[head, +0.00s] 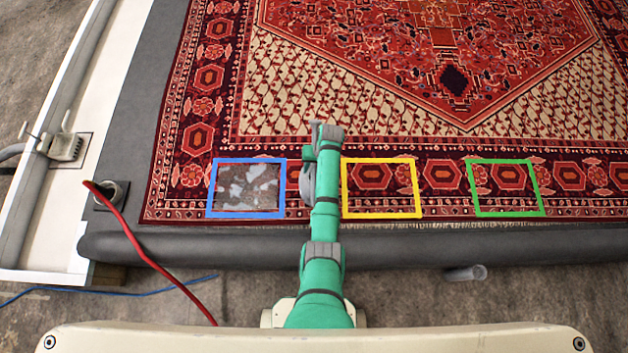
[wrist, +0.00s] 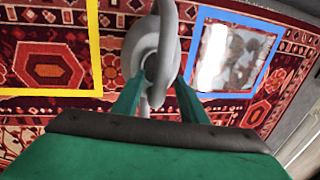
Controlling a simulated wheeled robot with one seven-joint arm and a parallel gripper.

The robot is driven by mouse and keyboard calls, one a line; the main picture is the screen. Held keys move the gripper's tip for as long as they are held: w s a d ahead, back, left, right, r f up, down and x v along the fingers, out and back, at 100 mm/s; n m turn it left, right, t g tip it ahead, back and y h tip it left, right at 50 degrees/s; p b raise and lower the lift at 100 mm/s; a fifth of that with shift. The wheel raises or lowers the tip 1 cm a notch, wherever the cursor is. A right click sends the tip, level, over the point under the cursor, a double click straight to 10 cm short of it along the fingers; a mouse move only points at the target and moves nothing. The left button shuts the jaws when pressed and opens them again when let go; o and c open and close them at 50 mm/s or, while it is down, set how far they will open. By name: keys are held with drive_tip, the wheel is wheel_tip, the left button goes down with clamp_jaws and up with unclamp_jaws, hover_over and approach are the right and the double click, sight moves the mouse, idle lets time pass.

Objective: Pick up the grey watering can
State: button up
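The grey watering can (wrist: 166,32) shows in the wrist view at the top middle, over the rug between the yellow and blue squares. A thin curved grey part of it reaches down between the fingers. My gripper (wrist: 160,82) has its two green fingers apart, one on each side of this part, with a gap showing. I see no clear grip on it. In the head view, part of the grey can (head: 307,183) shows just left of my green arm, which hides the rest of it and the fingers.
A blue square (head: 212,188) frames a grey, wet-looking patch on the rug. Yellow (head: 345,190) and green (head: 507,213) squares lie to the right. A red hose (head: 139,246) runs from a drain fitting at left. The rug (head: 560,110) is otherwise clear.

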drive_tip(key=shift+f, duration=0.15)
clamp_jaws()
drive_tip(key=shift+w, duration=0.15)
idle(1.2)
